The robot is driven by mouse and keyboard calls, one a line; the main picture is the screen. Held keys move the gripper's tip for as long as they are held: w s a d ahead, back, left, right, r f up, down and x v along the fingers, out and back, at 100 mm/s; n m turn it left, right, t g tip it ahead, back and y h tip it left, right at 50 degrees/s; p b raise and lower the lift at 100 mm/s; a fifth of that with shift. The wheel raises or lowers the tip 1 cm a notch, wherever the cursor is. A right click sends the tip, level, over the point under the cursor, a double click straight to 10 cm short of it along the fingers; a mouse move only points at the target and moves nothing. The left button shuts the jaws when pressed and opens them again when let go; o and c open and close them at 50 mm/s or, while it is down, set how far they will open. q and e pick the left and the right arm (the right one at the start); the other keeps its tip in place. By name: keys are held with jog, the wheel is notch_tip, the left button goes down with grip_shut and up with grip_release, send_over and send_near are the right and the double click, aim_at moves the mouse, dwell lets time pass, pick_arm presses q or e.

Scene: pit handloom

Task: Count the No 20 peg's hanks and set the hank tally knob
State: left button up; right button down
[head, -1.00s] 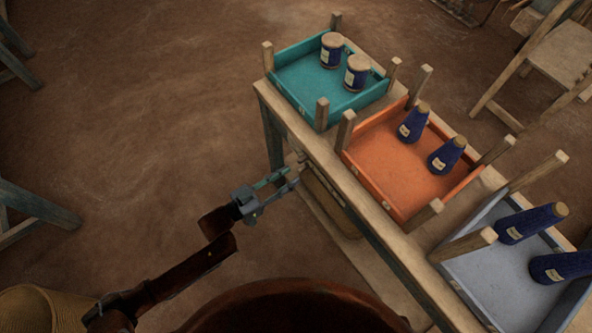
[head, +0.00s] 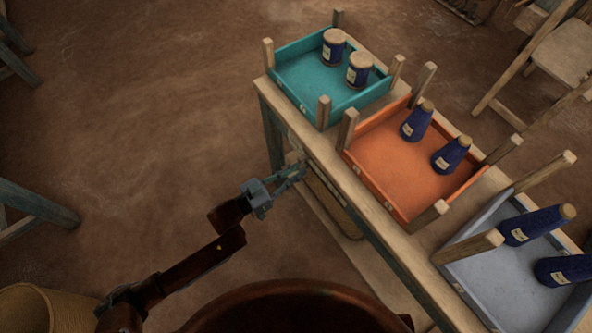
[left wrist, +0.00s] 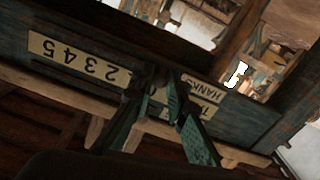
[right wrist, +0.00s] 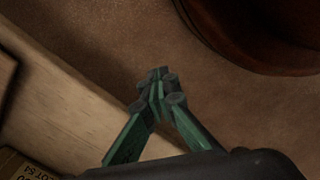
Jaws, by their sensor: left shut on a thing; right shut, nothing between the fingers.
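My left gripper (head: 292,172) is at the side of the wooden table, below the teal tray. In the left wrist view its fingers (left wrist: 166,84) are shut at the tally strip. The hank tally knob is hidden between them. A number plate (left wrist: 80,60) reading 2 3 4 5 upside down lies left of the fingers, and a plate lettered HANKS (left wrist: 207,98) lies right of them. The knob's setting cannot be read. My right gripper (right wrist: 160,82) is shut and empty in the right wrist view. I cannot make out the No 20 peg's hanks in any view.
On the table (head: 408,255) stand a teal tray (head: 312,92), an orange tray (head: 385,165) and a grey tray (head: 490,285), each with two blue yarn packages and wooden corner posts. A basket (head: 45,310) is at lower left.

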pick_arm(q)
grip_shut()
pick_arm(e)
jog(key=shift+r, duration=0.1)
